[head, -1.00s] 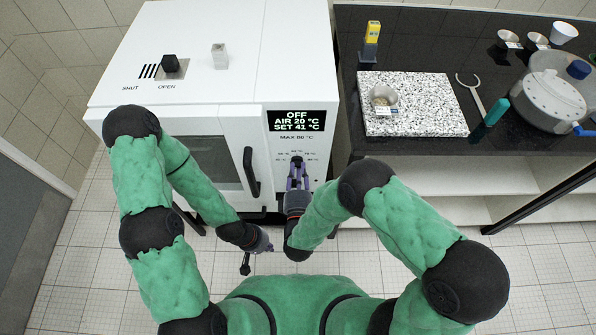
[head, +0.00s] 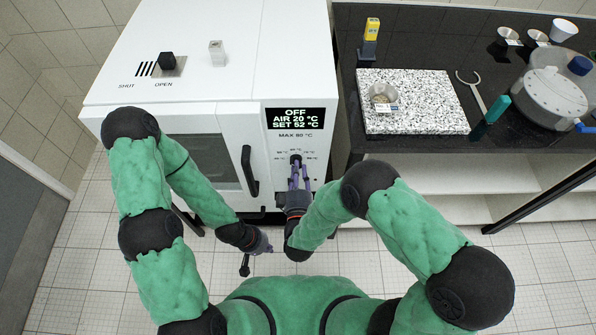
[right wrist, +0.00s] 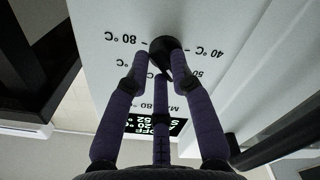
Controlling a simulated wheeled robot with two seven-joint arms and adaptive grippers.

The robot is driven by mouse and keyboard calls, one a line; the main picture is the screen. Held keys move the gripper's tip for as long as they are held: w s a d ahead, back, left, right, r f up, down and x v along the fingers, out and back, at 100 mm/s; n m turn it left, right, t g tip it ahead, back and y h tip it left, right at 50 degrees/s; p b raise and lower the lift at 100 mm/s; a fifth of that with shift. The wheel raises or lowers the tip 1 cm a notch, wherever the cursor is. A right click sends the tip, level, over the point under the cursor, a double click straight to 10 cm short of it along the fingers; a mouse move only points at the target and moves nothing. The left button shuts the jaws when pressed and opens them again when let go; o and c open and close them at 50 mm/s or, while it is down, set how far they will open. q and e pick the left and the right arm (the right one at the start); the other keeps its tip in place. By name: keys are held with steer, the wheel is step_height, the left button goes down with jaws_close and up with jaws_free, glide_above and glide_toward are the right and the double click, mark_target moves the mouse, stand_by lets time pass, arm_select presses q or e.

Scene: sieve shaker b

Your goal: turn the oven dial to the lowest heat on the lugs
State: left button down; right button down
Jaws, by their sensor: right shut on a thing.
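The white oven (head: 230,85) stands at the centre left in the head view. Its black display (head: 295,119) reads OFF, AIR 20 °C, SET 52 °C. The small black dial (head: 296,160) sits below the display, with temperature marks around it. My right gripper (head: 298,173) is shut on the dial from the front. In the right wrist view, the purple fingers close around the black dial (right wrist: 166,50), between printed 80 °C and 40 °C marks; its pointer direction is hard to tell. My left gripper (head: 261,245) hangs low, away from the oven dial; its jaws are unclear.
The oven door handle (head: 249,171) is just left of the dial. A black slider (head: 167,61) and a small pale block (head: 217,53) are on the oven top. The bench at right holds a speckled slab (head: 430,105), a pot (head: 548,98) and tools.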

steer(key=shift+f+m+b, duration=0.15)
steer(key=shift+m+b, duration=0.2)
steer(key=shift+m, duration=1.6)
steer(key=shift+f+m+b, duration=0.1)
steer(key=shift+m+b, duration=0.2)
steer(key=shift+m, duration=1.95)
steer(key=c, duration=1.1)
jaws_free()
steer(key=shift+o, duration=0.2)
steer(key=shift+a, duration=0.1)
steer(key=s, duration=0.7)
steer(key=shift+s, duration=0.25)
